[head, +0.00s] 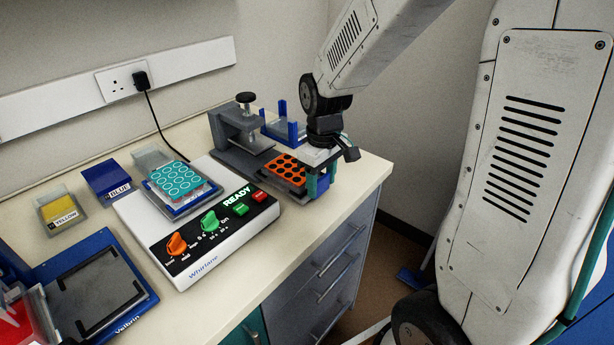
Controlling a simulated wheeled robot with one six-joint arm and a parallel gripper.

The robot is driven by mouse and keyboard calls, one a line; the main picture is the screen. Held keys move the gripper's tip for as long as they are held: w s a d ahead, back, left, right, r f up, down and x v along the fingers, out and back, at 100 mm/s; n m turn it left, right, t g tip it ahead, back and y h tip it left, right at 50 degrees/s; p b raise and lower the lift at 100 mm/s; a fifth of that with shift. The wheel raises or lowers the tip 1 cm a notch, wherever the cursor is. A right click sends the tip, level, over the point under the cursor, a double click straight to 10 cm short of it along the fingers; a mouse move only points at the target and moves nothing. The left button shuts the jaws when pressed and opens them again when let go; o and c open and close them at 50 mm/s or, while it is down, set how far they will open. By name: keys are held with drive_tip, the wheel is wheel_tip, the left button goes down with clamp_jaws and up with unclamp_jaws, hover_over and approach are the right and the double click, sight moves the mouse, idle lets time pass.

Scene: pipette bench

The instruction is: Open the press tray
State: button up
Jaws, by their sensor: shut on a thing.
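The grey press (231,132) with a black knob on top stands at the back right of the bench. An orange tray (283,168) with several dark round holes lies low in front of the press, near the bench's right edge. My gripper (321,183) points down at the tray's right end, its fingers shut on that end. The gripper body hides the tray's right edge and any handle there, so the exact grip is hard to see.
A white Whirlane shaker (190,262) showing READY carries a teal-topped rack (178,182) left of the tray. A blue upright holder (290,112) stands behind my gripper. Blue (107,180) and yellow (60,212) boxes and a Velbrin device (122,322) are at left.

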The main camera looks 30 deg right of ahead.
drive_tip(key=shift+w, duration=0.1)
drive_tip(key=o, duration=1.4)
drive_tip(key=shift+r, duration=0.1)
wheel_tip(320, 180, up, 8)
drive_tip(key=shift+f, duration=0.15)
drive_tip(key=shift+s+a+f+m, duration=0.1)
drive_tip(key=shift+s+m, duration=0.15)
drive_tip(key=shift+m, duration=0.05)
drive_tip(key=s+r+m, duration=0.1)
drive_tip(key=s+r, duration=0.1)
drive_tip(key=s, duration=0.4)
drive_tip(key=s+a+r+m+t, duration=0.1)
drive_tip(key=s+r, duration=0.1)
drive_tip(key=s, duration=0.5)
drive_tip(key=s+a+r+m, duration=0.1)
drive_tip(key=s+r, duration=0.1)
drive_tip(key=s, duration=0.5)
drive_tip(key=shift+s+a+r+m, duration=0.1)
drive_tip(key=shift+s+a+m, duration=0.1)
drive_tip(key=shift+m, duration=0.2)
